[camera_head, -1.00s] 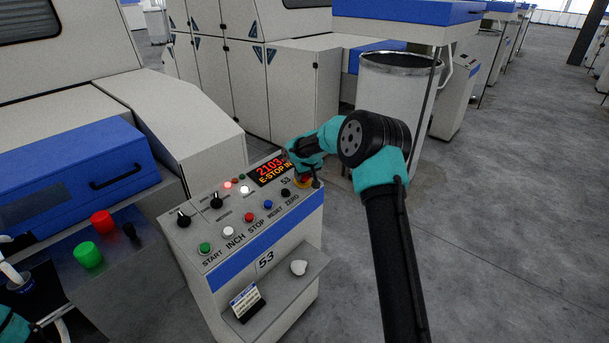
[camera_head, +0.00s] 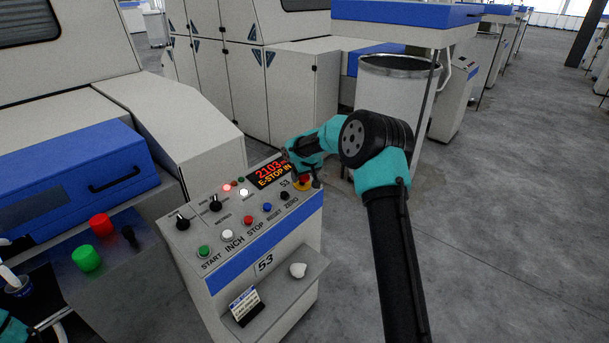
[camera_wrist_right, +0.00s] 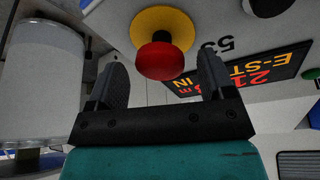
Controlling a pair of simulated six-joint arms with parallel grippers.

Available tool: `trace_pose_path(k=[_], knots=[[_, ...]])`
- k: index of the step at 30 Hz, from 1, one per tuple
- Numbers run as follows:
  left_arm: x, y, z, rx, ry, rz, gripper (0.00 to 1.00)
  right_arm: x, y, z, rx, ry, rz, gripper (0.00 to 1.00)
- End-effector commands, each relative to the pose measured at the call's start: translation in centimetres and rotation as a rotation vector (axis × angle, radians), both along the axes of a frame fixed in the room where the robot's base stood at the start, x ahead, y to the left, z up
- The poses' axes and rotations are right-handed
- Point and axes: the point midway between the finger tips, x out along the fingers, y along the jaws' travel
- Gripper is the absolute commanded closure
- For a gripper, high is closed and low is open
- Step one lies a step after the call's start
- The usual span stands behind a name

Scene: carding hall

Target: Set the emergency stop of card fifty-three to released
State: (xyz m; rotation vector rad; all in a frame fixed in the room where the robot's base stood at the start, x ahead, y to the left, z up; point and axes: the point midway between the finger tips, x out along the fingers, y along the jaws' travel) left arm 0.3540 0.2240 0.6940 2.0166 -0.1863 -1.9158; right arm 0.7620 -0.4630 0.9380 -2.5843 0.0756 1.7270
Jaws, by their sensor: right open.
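The emergency stop, a red mushroom button (camera_wrist_right: 160,60) on a yellow collar (camera_wrist_right: 162,27), sits at the far right end of the control panel of card 53. In the head view the red button (camera_head: 304,180) is partly hidden by my right gripper (camera_head: 303,178). In the right wrist view my right gripper (camera_wrist_right: 160,82) is open, with one finger on each side of the button and a gap to both. The display (camera_head: 270,172) reads 2103 and "E-STOP IN". Of my left arm, only a teal part shows at the lower left; its gripper's jaws cannot be made out.
The control panel (camera_head: 190,240) also carries START, INCH, STOP, RESET and ZERO buttons and two black knobs. A shelf (camera_head: 283,290) below holds a small sign and a white lump. A sliver can (camera_head: 395,105) stands behind my right arm. Open floor lies to the right.

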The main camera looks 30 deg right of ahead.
Motion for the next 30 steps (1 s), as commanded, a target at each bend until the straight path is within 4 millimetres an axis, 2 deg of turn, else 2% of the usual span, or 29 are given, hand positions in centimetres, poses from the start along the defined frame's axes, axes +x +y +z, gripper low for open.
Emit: trace_pose_path(k=[8, 30], knots=[[0.0, 0.0, 0.0, 0.0, 0.0, 0.0, 1.0, -0.8, 0.0, 2.1, 0.0, -0.003, 0.0, 0.24], [0.0, 0.0, 0.0, 0.0, 0.0, 0.0, 1.0, -6.0, 0.3, 14.5, 0.0, -0.003, -0.001, 0.24]])
